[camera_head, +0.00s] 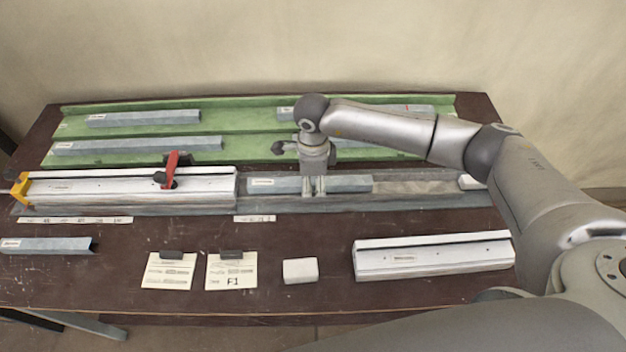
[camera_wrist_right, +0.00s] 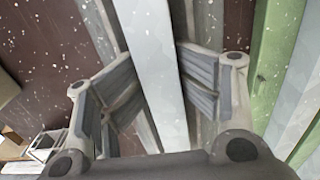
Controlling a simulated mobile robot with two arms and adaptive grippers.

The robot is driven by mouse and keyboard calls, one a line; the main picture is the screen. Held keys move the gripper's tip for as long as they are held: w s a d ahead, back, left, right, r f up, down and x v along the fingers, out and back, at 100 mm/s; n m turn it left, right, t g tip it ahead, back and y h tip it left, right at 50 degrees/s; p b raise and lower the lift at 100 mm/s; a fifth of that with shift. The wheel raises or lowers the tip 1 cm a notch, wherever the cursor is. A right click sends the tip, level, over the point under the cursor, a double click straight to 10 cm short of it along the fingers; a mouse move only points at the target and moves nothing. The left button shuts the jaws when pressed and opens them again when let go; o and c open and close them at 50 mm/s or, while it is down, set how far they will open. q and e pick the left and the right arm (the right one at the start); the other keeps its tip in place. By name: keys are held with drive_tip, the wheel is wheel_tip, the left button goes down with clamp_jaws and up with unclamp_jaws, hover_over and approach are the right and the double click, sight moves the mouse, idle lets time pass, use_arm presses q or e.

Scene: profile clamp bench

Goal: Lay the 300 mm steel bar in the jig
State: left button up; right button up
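A grey steel bar (camera_head: 345,184) with a white label at its left end lies lengthwise along the jig's long grey channel (camera_head: 420,190), right of a white profile (camera_head: 100,190). Its label is too small to read. My right gripper (camera_head: 314,192) points down over the bar near its middle. In the right wrist view the bar (camera_wrist_right: 155,65) runs between the two fingers (camera_wrist_right: 160,85), with the pads against its sides. Whether the bar rests fully on the channel floor cannot be told. My left gripper is not in view.
A green rack (camera_head: 250,130) behind holds several grey bars. A red clamp (camera_head: 171,168) and a yellow end stop (camera_head: 21,189) are at the left profile. In front are a loose bar (camera_head: 47,245), cards (camera_head: 170,271), a white block (camera_head: 300,271) and another white profile (camera_head: 433,256).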

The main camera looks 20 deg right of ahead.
sight(313, 181)
drive_tip(key=shift+s+f, duration=0.1)
drive_tip(key=shift+s, duration=0.1)
drive_tip(key=shift+r+p, duration=0.3)
drive_tip(key=shift+p, duration=0.1)
drive_tip(key=shift+w+r+p, duration=0.15)
drive_tip(key=shift+r+p, duration=0.25)
drive_tip(key=shift+p, duration=0.05)
wheel_tip(313, 181, up, 12)
drive_tip(key=b, duration=0.4)
drive_tip(key=shift+w+r, duration=0.1)
drive_tip(key=shift+r, duration=0.05)
